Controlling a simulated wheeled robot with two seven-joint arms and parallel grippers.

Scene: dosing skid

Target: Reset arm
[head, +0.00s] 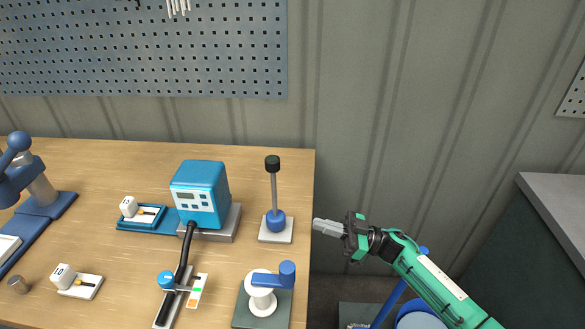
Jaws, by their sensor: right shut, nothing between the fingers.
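My right gripper (324,227) is at the end of a green arm that comes in from the lower right. Its light grey fingers are shut with nothing between them. They point left, near the right edge of the wooden table and to the right of an upright lever. The lever has a black knob (272,163) on a grey rod, a blue ball base (276,221) and a white plate. My left gripper is not in view.
A blue dosing unit (201,193) with a black hose stands mid-table. A blue-armed white spool fixture (265,288) is at the front right. White switch blocks (78,284) and a blue press (30,180) are left. Right of the table (130,170) is a gap, then a dark cabinet (535,245).

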